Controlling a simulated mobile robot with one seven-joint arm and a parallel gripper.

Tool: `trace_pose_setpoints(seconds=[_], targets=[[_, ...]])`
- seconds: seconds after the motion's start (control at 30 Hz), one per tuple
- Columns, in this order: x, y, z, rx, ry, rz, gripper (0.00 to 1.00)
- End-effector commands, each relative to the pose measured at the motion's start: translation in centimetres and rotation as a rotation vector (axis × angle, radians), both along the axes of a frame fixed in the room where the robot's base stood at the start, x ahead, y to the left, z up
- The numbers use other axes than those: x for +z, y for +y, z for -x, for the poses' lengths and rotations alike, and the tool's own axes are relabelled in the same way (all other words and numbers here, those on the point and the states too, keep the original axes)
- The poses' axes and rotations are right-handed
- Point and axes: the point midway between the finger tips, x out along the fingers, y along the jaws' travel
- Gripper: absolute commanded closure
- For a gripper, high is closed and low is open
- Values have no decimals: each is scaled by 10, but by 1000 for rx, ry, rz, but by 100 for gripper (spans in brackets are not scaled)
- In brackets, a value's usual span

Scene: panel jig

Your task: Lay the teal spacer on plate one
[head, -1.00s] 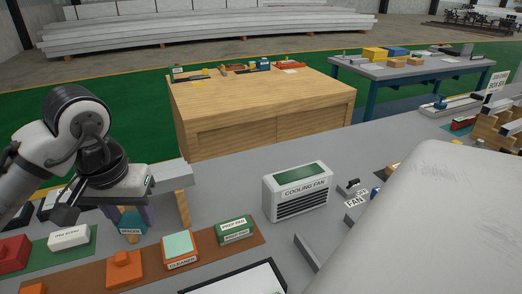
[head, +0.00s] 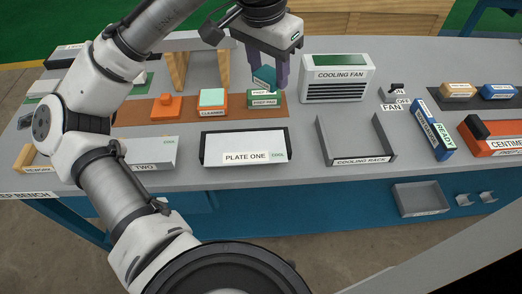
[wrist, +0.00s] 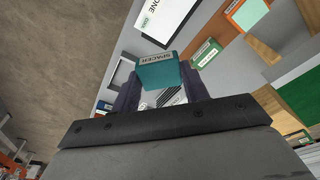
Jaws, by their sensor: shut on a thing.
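The teal spacer (head: 264,77) is between the two fingers of my gripper (head: 267,82), which is shut on it. It is held above the bench, in front of or over a green labelled box, left of the cooling fan. In the wrist view the spacer (wrist: 158,73), with its label showing, sits between the fingers of my gripper (wrist: 160,85). Plate one (head: 245,148) is a white-topped block with dark ends at the bench's front, nearer the camera than my gripper. Its top looks bare. Part of plate one (wrist: 168,18) shows at the wrist view's top.
The green labelled box (head: 264,99) stands close below my gripper. The orange cleaner block (head: 212,101) is left of it, and the cooling fan (head: 335,78) is right. Plate two (head: 150,153) is left of plate one; the cooling rack (head: 356,143) is right. Bare grey bench lies between.

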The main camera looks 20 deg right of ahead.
Motion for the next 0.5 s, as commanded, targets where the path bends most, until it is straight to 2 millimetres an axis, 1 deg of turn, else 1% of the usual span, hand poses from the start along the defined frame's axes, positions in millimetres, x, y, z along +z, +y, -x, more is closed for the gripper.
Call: trace_pose_setpoints(seconds=[0.07,0.17,0.5], targets=[[-4,0,0,-3,2,0,78],[-20,0,0,-6,3,1,78],[-111,0,1,-6,6,2,78]])
